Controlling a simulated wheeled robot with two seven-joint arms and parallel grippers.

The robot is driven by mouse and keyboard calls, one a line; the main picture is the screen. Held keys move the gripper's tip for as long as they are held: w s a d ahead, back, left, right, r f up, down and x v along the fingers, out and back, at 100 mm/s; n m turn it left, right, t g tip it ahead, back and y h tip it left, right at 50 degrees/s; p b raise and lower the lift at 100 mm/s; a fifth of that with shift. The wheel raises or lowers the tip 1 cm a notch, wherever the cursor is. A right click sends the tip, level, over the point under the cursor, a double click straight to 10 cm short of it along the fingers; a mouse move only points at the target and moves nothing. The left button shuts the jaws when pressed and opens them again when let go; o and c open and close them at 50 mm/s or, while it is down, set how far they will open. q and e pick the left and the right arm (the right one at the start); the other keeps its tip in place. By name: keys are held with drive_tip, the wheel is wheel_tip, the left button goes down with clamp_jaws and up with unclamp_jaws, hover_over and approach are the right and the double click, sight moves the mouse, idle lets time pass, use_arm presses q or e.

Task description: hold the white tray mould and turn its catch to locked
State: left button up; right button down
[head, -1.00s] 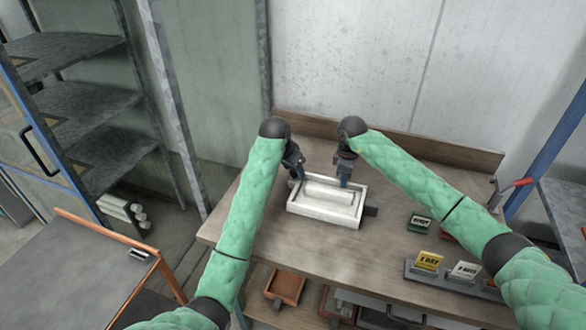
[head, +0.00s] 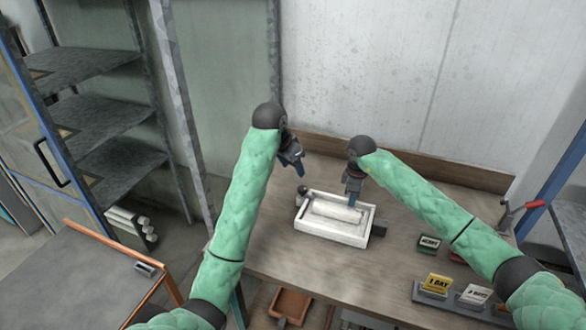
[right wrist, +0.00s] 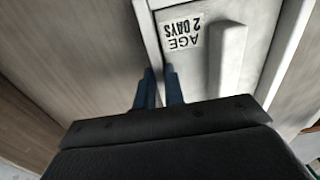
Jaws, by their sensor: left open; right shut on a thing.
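The white tray mould (head: 330,238) sits on the wooden workbench, with a raised block inside it. Its label, reading "AGE 2 DAYS" upside down, shows in the right wrist view (right wrist: 183,34). My right gripper (head: 353,203) is shut on the tray's back wall, one finger on each side of it; its fingers (right wrist: 160,88) straddle the wall in the right wrist view. My left gripper (head: 300,173) is open and empty above the tray's left back corner. A small grey part, apparently the catch (head: 303,193), shows at that corner; I cannot tell its setting.
A dark block (head: 378,230) projects at the tray's right end. A green-edged sign (head: 429,242), a yellow "1 DAY" card (head: 437,283) and a white card (head: 474,294) stand to the right. A red-handled tool (head: 520,206) is at the far right. The bench left of the tray is clear.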

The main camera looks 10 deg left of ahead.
drive_tip(key=c, duration=1.4)
unclamp_jaws()
